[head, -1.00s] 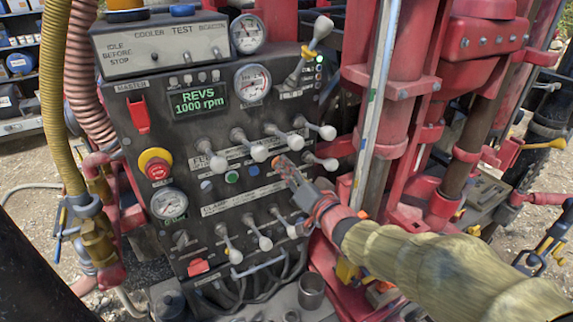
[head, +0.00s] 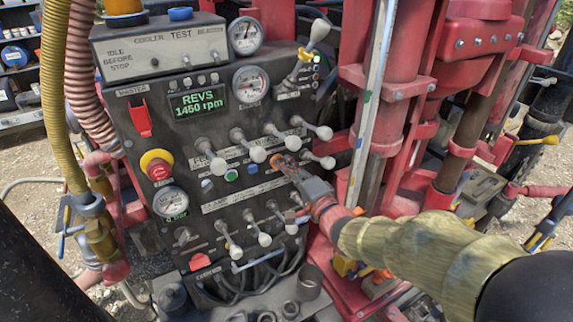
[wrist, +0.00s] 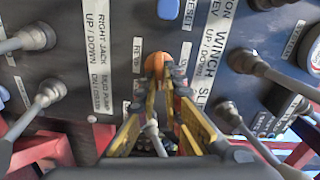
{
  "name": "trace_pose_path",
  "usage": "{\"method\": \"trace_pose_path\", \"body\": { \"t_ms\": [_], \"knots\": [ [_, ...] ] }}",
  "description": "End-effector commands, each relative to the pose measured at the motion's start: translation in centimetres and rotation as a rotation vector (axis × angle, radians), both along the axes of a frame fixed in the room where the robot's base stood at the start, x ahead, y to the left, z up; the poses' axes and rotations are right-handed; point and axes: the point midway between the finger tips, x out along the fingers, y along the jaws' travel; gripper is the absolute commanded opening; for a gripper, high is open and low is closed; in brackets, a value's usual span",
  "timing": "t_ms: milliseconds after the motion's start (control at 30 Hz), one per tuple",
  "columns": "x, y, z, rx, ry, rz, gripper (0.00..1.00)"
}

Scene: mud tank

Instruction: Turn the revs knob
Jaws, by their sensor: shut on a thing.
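The revs knob is a small orange knob (wrist: 155,63) on the dark control panel (head: 150,105). In the wrist view my gripper (wrist: 160,78) has its two fingers closed around the knob from below. The fingers hide part of it. The green display (head: 198,103) reads REVS 1450 rpm.
White-knobbed levers stand close above the gripper (head: 275,130) and below it (head: 264,239). A red emergency stop (head: 157,168) is at the panel's left. Red rig columns (head: 385,130) stand close on the right.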

Motion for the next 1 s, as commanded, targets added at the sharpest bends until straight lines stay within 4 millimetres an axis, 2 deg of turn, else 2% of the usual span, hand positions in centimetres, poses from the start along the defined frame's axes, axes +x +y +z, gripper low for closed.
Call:
{"method": "trace_pose_path", "body": {
  "t_ms": [667, 700, 1000],
  "knots": [
    [0.02, -0.04, -0.12, 0.058, 0.040, -0.001, 0.00],
    [0.02, -0.04, -0.12, 0.057, 0.039, -0.001, 0.09],
    [0.01, -0.02, -0.11, 0.057, 0.039, 0.000, 0.26]
  ]
}}
